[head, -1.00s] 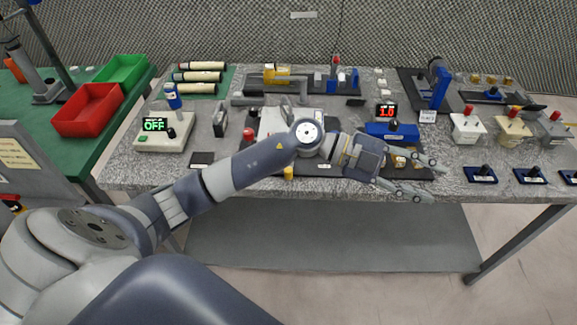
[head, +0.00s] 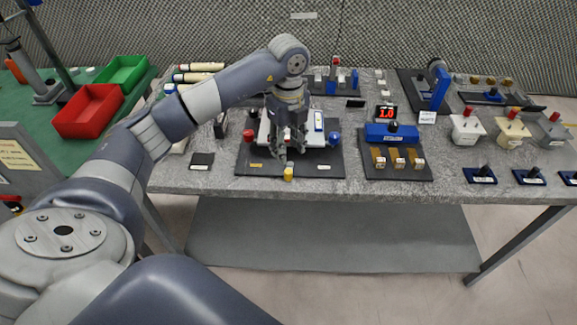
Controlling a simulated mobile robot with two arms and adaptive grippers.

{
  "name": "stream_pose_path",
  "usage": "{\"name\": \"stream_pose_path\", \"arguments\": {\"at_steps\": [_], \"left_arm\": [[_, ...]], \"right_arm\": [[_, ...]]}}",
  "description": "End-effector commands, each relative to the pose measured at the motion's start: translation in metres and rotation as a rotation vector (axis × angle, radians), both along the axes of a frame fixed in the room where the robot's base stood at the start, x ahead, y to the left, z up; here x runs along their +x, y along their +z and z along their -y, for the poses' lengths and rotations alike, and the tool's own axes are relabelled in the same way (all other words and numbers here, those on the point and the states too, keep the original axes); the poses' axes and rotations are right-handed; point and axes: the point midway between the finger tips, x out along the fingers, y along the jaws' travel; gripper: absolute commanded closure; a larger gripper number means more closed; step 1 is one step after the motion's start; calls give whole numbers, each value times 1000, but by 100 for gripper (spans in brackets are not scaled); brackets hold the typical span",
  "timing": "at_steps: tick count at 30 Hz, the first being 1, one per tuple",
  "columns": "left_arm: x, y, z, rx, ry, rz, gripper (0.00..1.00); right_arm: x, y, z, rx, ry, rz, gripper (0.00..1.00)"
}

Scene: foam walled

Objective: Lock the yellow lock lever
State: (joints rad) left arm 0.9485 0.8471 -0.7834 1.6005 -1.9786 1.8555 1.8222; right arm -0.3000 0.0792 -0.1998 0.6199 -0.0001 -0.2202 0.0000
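A black board (head: 245,163) lies on the grey stone-topped bench, with a white plate (head: 312,142) on it. A small yellow piece (head: 288,173), which looks like the yellow lock lever, stands at the board's front edge. A red knob (head: 249,136) is at the left of the board and a blue knob (head: 333,138) at the right. My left gripper (head: 288,150) points down over the middle of the board, just behind the yellow piece. Its fingers look apart, and I see nothing between them. They hide the middle of the plate; contact cannot be told. My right gripper is not in view.
A blue fixture (head: 391,133) with brass blocks stands right of the board, under a red digital display (head: 386,113). Red (head: 88,110) and green (head: 122,73) bins sit on the green table at left. Bare bench (head: 210,182) lies along the front edge.

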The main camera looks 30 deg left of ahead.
Motion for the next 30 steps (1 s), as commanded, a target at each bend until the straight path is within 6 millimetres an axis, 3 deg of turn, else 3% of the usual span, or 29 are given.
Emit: {"name": "stream_pose_path", "arguments": {"at_steps": [6, 12, 25, 30], "left_arm": [[-1, -43, 1, -4, -2, -5, 61], [-1, -72, 1, -3, -2, -3, 61], [0, -84, 1, -4, -4, 0, 61], [0, -84, 1, -4, -4, 0, 97]], "right_arm": [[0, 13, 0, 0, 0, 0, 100], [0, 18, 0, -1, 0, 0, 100], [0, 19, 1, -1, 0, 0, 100], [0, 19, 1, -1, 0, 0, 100]]}}
